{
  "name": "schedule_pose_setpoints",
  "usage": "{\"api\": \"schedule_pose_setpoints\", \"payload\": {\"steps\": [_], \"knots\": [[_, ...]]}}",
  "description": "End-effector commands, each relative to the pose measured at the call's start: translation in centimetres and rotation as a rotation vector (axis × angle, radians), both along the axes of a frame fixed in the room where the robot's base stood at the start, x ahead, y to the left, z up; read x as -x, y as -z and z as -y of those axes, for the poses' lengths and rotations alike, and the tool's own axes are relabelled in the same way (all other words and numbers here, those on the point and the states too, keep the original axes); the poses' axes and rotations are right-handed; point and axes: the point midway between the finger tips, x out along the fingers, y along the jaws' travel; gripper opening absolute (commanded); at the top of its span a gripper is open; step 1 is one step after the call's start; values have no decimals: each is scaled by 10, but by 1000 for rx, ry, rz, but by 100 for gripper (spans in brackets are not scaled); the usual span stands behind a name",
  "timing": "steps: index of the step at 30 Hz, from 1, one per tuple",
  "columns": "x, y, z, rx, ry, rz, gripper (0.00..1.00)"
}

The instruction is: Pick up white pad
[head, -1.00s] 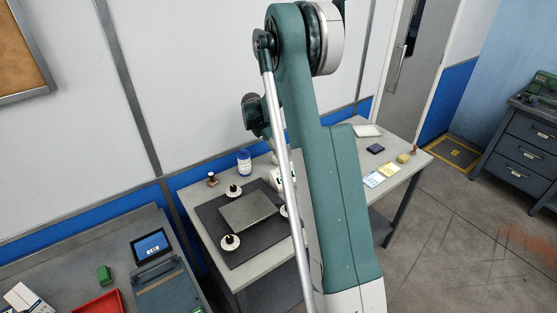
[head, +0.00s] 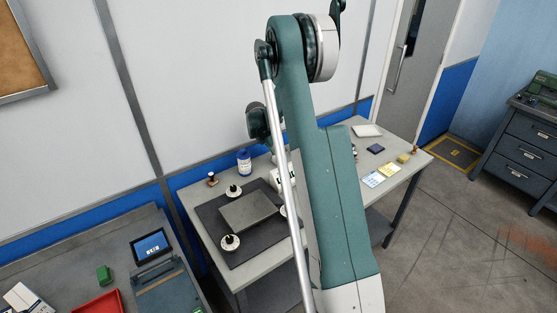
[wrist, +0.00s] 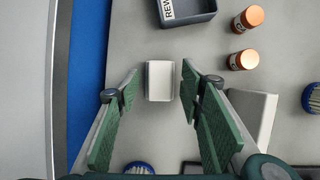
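A small white rectangular block (wrist: 160,80), which looks like the white pad, lies on the grey table in the wrist view. My gripper (wrist: 160,86) is open, with one green-padded finger to the left of the block and one to the right. Gaps show between the block and both fingers. I cannot tell how high the fingertips are above the table. In the head view my arm hides the gripper, and I cannot make out the block there.
In the wrist view, a dark labelled bin (wrist: 187,20) stands just beyond the block. Orange-capped bottles (wrist: 247,18) and a larger white box (wrist: 258,113) stand to the right. In the head view, a dark mat (head: 245,257) carries a grey plate (head: 248,210) and round white pieces (head: 230,243).

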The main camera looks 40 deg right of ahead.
Motion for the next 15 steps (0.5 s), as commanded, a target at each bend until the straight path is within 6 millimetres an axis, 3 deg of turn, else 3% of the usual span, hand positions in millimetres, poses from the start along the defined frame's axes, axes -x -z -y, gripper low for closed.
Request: {"api": "schedule_pose_setpoints", "payload": {"steps": [2,9,15], "knots": [[0,0,0,0,0,0,38],[0,0,0,0,0,0,11],[0,0,0,0,0,0,8]]}}
